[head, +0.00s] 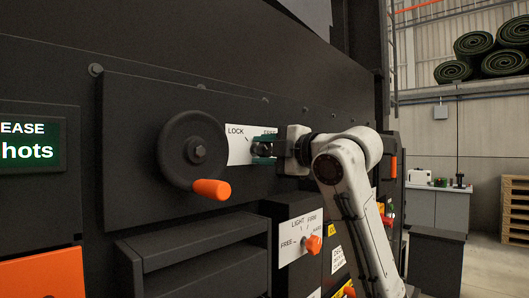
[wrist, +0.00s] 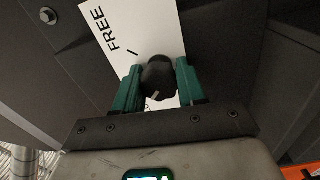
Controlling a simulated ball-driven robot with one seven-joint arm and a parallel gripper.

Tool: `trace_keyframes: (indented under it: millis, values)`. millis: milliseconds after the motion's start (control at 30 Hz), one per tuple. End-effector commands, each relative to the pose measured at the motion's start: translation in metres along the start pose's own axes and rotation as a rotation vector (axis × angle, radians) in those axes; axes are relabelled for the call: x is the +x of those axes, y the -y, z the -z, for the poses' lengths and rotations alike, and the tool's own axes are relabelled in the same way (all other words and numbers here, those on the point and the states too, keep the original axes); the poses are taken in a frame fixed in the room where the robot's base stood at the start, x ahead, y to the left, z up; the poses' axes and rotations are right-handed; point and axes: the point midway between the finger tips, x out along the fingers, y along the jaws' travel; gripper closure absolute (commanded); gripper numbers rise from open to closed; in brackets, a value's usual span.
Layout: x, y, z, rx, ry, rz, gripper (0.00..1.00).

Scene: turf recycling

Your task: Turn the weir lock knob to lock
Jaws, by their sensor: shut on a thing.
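The weir lock knob (wrist: 157,80) is small and dark, with a pale pointer mark near its lower edge in the wrist view. It sits on a white label plate (head: 238,151) marked LOCK at the left and FREE, partly covered, at the right. My gripper (head: 264,148), with green fingers, reaches the plate from the right. In the wrist view the gripper (wrist: 158,84) has one finger on each side of the knob and is shut on it. In the head view the fingers largely hide the knob.
A black handwheel (head: 181,140) with an orange handle (head: 212,189) stands out left of the plate. Below my gripper is another knob, orange (head: 314,244), on a FREE/LIGHT/FIRM plate (head: 290,229). A dark ledge (head: 195,240) juts out below the handwheel.

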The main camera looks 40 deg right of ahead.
Motion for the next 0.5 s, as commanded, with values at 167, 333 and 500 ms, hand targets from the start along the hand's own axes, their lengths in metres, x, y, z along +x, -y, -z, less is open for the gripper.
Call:
trace_keyframes:
  millis: [167, 333, 500]
  values:
    - [0.0005, 0.0019, 0.0005, -0.002, -0.001, 0.004, 0.91]
    - [0.0005, 0.0019, 0.0006, -0.001, -0.001, 0.004, 0.52]
    - [0.0003, 0.0012, 0.0004, 0.0, -0.001, 0.002, 0.35]
